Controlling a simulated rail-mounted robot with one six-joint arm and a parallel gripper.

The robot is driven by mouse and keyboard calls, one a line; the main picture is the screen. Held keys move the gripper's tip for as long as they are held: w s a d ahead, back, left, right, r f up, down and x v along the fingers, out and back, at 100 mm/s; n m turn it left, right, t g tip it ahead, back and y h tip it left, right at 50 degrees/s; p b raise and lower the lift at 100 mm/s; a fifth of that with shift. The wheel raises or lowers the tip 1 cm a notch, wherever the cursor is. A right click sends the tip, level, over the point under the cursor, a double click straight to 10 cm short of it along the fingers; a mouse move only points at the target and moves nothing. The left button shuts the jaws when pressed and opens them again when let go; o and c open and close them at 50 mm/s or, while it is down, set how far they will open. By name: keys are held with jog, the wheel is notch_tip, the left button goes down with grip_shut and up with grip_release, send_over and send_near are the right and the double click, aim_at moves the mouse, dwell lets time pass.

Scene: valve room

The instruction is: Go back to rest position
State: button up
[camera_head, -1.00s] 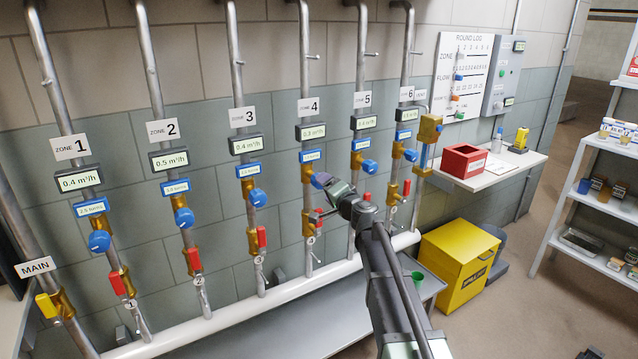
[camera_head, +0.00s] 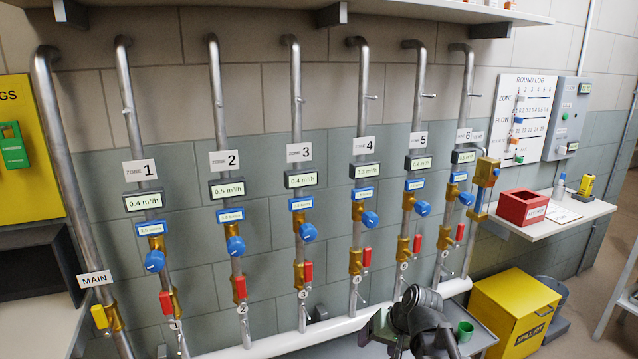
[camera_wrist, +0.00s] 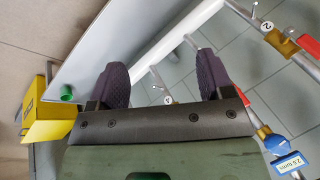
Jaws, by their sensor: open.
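My gripper (camera_wrist: 162,80) is open in the wrist view, its two dark purple fingers apart with nothing between them but the background floor and white pipe. In the camera_head view, my arm is low at the bottom right of centre, in front of the white header pipe (camera_head: 335,330). The gripper's fingers cannot be made out there. The arm is apart from the valves. The pipes of zones 1 to 6 stand along the wall, each with a blue knob, such as zone 4's knob (camera_head: 370,219), and a red lever, such as zone 3's lever (camera_head: 308,271).
A yellow spill kit box (camera_head: 510,310) stands on the floor at right. A shelf with a red box (camera_head: 523,206) is above it. A green cup (camera_head: 465,331) is beside my arm; it also shows in the wrist view (camera_wrist: 67,93).

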jog(key=s+d+f+g+h, duration=0.2)
jog(key=s+d+g+h, duration=0.15)
jog(key=s, duration=0.75)
notch_tip(320, 180, up, 15)
jog(key=a+n+h+p, duration=0.1)
jog(key=p, duration=1.4)
jog(key=shift+s+a+t, duration=0.15)
jog(key=shift+a+t, duration=0.1)
jog(key=shift+t, duration=0.1)
jog(key=shift+r, duration=0.1)
